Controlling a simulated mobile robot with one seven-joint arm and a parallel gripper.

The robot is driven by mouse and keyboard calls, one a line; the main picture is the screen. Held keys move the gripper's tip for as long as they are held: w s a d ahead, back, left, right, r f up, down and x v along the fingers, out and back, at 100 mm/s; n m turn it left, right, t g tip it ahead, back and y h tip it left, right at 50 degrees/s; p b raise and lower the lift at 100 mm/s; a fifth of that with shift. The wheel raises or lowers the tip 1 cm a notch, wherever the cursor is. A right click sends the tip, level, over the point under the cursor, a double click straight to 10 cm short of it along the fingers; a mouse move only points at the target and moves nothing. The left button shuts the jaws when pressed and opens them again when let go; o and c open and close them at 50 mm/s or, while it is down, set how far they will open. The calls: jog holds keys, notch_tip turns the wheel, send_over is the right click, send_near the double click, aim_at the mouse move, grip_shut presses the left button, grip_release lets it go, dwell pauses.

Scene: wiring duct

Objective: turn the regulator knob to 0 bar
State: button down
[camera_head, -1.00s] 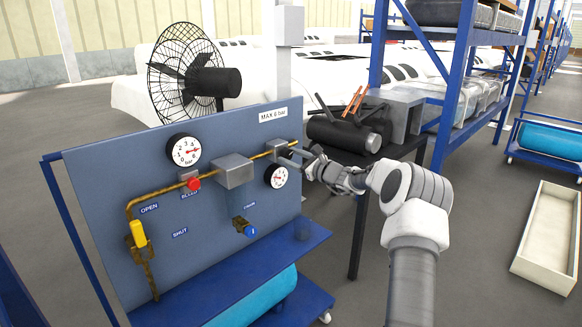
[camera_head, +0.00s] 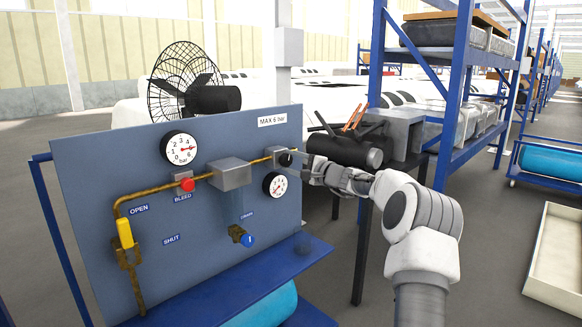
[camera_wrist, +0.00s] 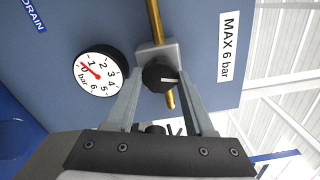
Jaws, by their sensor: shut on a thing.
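The black regulator knob (camera_wrist: 160,76) with a pale mark sits on a grey block (camera_wrist: 156,48) on the brass pipe. My gripper (camera_wrist: 160,85) is shut on the knob, one finger on each side. In the head view, the knob (camera_head: 286,159) is at the panel's upper right, with my gripper (camera_head: 300,162) reaching it from the right. The white regulator gauge (camera_wrist: 98,72) is beside the knob; its red needle points between 0 and 1. It also shows below the knob in the head view (camera_head: 275,185), too small to read.
A larger gauge (camera_head: 180,148) reads about 4 bar. The panel (camera_head: 90,200) also carries a red bleed button (camera_head: 187,184), a yellow valve handle (camera_head: 125,233) and a blue drain knob (camera_head: 248,241). A black table with dark tools (camera_head: 345,150) stands behind my arm.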

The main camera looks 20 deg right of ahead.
jog(key=shift+n, duration=1.5)
jog(key=shift+c, duration=1.3)
grip_release()
jog(key=shift+s, duration=0.1)
jog(key=p+v, duration=0.2)
jog(key=v, duration=1.5)
jog(key=shift+s, duration=0.15)
jog(key=shift+r, duration=0.1)
